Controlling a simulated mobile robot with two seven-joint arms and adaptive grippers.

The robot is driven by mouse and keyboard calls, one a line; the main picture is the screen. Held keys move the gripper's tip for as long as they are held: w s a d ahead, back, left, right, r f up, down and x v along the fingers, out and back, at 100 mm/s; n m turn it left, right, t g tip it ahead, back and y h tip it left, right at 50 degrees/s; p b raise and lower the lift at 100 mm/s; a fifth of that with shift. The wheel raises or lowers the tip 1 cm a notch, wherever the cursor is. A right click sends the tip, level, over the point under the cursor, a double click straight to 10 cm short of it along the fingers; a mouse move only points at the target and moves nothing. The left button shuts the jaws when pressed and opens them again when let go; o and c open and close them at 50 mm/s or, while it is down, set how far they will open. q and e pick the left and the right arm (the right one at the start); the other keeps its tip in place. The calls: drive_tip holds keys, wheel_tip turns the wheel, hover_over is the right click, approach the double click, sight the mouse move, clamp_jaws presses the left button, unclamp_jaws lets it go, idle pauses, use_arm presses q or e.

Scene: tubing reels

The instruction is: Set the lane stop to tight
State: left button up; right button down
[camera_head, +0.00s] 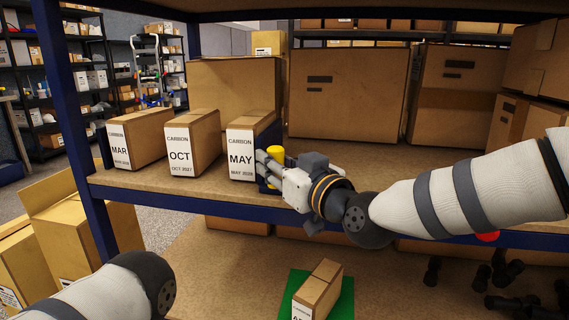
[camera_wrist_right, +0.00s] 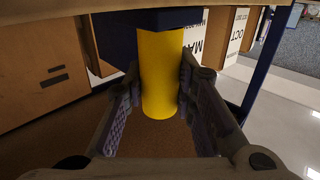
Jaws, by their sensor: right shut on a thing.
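The lane stop is a dark blue block (camera_head: 268,136) with a yellow upright handle (camera_head: 277,153). It stands on the shelf just right of the carton marked MAY (camera_head: 241,154); I cannot tell whether the two touch. My right gripper (camera_head: 267,168) is shut on the yellow handle and hides part of it and the block. In the right wrist view, the handle (camera_wrist_right: 160,75) sits between the two fingers, under the blue block (camera_wrist_right: 118,38). Cartons marked OCT (camera_head: 180,157) and MAR (camera_head: 120,144) stand further left in the row. My left gripper is out of view.
Large brown cartons (camera_head: 348,92) stand behind the row. The shelf (camera_head: 400,172) right of the lane stop is bare, crossed by my right arm. Below, a small carton (camera_head: 318,290) stands on a green mat (camera_head: 344,305). A blue post (camera_head: 75,110) rises at left.

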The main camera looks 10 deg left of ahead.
drive_tip(key=c, duration=1.3)
unclamp_jaws()
